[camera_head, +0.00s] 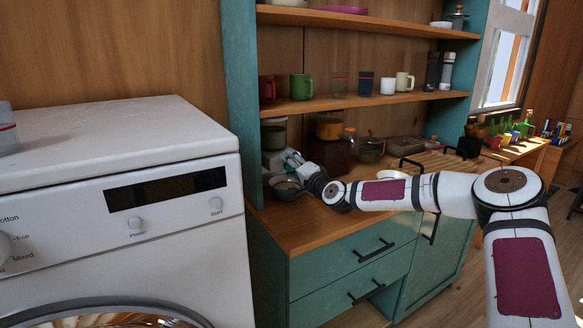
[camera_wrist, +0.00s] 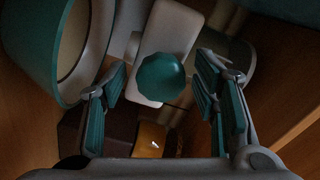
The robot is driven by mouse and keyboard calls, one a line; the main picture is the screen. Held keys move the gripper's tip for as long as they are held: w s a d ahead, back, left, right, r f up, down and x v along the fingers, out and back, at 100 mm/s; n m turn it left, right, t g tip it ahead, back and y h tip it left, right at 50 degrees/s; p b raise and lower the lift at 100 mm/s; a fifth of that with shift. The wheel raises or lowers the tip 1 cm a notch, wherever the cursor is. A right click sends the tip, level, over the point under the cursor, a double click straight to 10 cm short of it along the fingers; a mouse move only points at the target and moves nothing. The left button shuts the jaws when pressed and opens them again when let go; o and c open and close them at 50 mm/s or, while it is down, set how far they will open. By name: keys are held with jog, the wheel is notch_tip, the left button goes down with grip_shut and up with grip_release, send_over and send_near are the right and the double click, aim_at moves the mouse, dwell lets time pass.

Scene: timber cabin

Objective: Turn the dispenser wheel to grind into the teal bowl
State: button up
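The dispenser (camera_head: 273,139) stands at the left end of the wooden counter, against the teal cabinet side. Its pale body shows in the wrist view (camera_wrist: 178,32), with a faceted teal wheel (camera_wrist: 162,79) on it. The teal bowl (camera_head: 287,191) stands at the dispenser's front; in the wrist view the bowl (camera_wrist: 28,42) is at the upper left, partly cut off. My gripper (camera_head: 293,160) is at the dispenser. In the wrist view its open fingers (camera_wrist: 163,71) lie either side of the wheel, with gaps showing on both sides. The wheel is hidden in the head view.
A brown grinder with an orange top (camera_head: 329,128) stands right of the dispenser, and a lidded glass pot (camera_head: 371,149) is farther right. Shelves with mugs (camera_head: 302,87) are above. A white washing machine (camera_head: 120,190) is at the left. The counter's front strip (camera_head: 300,232) is clear.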

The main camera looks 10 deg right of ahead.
jog(key=shift+s, duration=0.1)
jog(key=v, duration=1.2)
